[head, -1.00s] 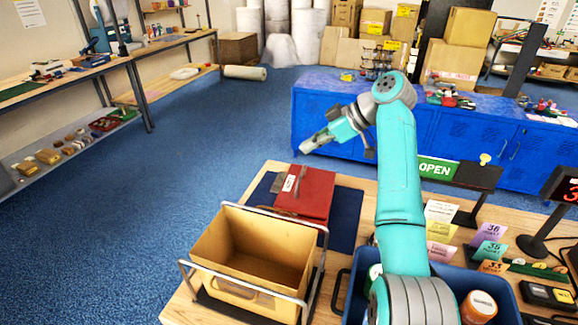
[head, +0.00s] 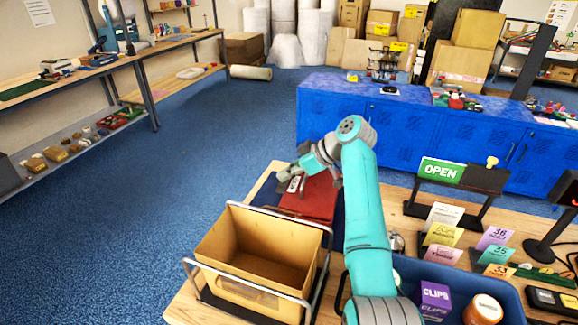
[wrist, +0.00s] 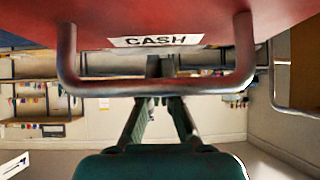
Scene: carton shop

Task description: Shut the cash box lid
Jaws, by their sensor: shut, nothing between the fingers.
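The red cash box (head: 318,203) sits on the dark blue mat on the wooden counter, behind the yellow bin. Its red panel fills the top of the wrist view, with a white CASH label (wrist: 155,41) and a U-shaped metal handle (wrist: 160,89) close to the camera. My gripper (head: 284,175) is at the box's far left edge, by the label. In the wrist view its fingers (wrist: 160,75) are together and empty, reaching past the handle below the label. I cannot tell whether they touch the panel. The arm hides part of the box, and the lid's angle is unclear.
A yellow bin (head: 222,240) in a metal frame stands in front of the box. A blue tote (head: 510,291) with jars and a purple box is at right, near card stands and an OPEN sign (head: 441,170). Blue floor lies open to the left.

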